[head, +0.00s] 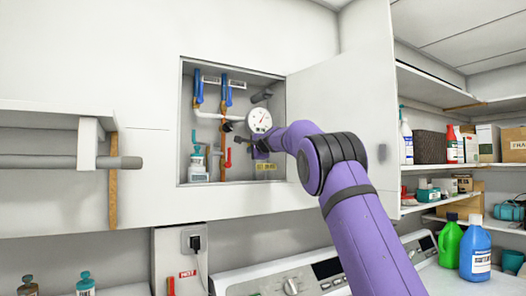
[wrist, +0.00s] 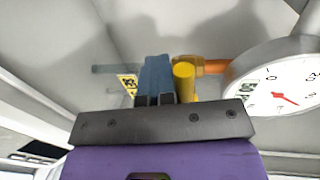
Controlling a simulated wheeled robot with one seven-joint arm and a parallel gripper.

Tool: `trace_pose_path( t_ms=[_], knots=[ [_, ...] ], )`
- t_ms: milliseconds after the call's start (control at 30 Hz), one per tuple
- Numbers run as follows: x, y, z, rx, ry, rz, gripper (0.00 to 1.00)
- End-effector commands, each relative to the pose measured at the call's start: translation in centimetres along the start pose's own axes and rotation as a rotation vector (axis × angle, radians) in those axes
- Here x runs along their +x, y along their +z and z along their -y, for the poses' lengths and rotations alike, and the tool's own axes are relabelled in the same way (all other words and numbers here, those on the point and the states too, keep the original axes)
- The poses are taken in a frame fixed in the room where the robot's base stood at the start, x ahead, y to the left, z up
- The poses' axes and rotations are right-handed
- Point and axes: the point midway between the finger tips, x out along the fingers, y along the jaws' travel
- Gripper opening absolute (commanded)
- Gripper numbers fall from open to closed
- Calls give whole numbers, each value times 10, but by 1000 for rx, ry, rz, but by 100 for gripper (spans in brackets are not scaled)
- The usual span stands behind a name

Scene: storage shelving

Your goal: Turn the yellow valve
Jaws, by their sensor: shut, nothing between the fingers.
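The yellow valve (wrist: 184,82) shows in the wrist view as a rounded yellow handle on an orange-brown pipe fitting. It stands just right of my gripper (wrist: 157,62), whose blue-grey fingers are closed together and empty. The fingers lie beside the handle, not around it; I cannot tell whether they touch it. The dark gripper body hides the handle's lower part. In the head view my arm reaches into the open wall cabinet (head: 232,178), and I cannot make out the yellow valve there.
A round white gauge (head: 259,120) is close on the right in the wrist view (wrist: 285,85). Blue-handled valves (head: 198,86), a red handle (head: 228,157) and a white bottle (head: 198,168) are in the cabinet. Its open door (head: 345,100) stands to the right of the opening.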

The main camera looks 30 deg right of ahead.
Motion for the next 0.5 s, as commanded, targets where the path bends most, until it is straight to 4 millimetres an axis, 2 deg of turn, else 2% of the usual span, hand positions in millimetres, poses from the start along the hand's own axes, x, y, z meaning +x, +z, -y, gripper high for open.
trace_pose_path(
  t_ms=[33, 500],
  knots=[
    [-6, 4, 15, -6, -26, 0, 0],
    [-14, 4, 17, -4, -31, -1, 0]
  ],
)
